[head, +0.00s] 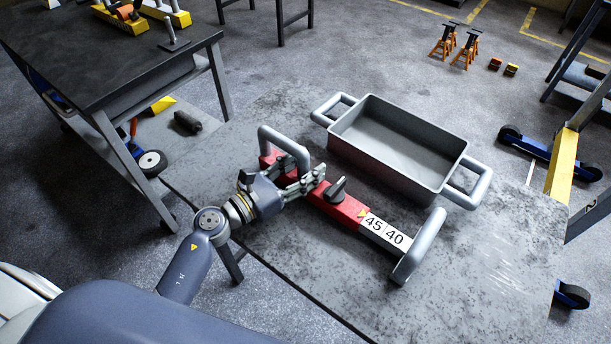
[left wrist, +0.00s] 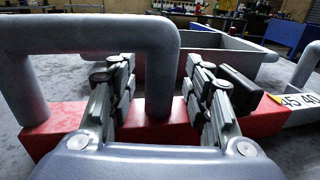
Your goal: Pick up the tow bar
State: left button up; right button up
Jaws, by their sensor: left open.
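The tow bar (head: 352,211) is a red bar with a white end marked 45 and 40, a black knob and a grey loop handle at each end. It lies on the grey table in the head view. It also shows in the left wrist view (left wrist: 55,138). My left gripper (head: 303,181) is at its far-left handle (head: 284,137). In the left wrist view its two fingers (left wrist: 159,82) are apart, with one upright post of that handle between them. I cannot tell whether a finger touches the post. My right gripper is not in view.
An empty grey tray (head: 344,128) with two side handles stands just behind the tow bar. The grey table (head: 490,265) is clear at front right. A dark workbench (head: 75,60) stands at left. Orange jack stands (head: 445,42) are on the floor beyond.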

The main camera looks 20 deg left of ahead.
pick_arm(q)
grip_shut()
jog(key=shift+r, duration=0.2)
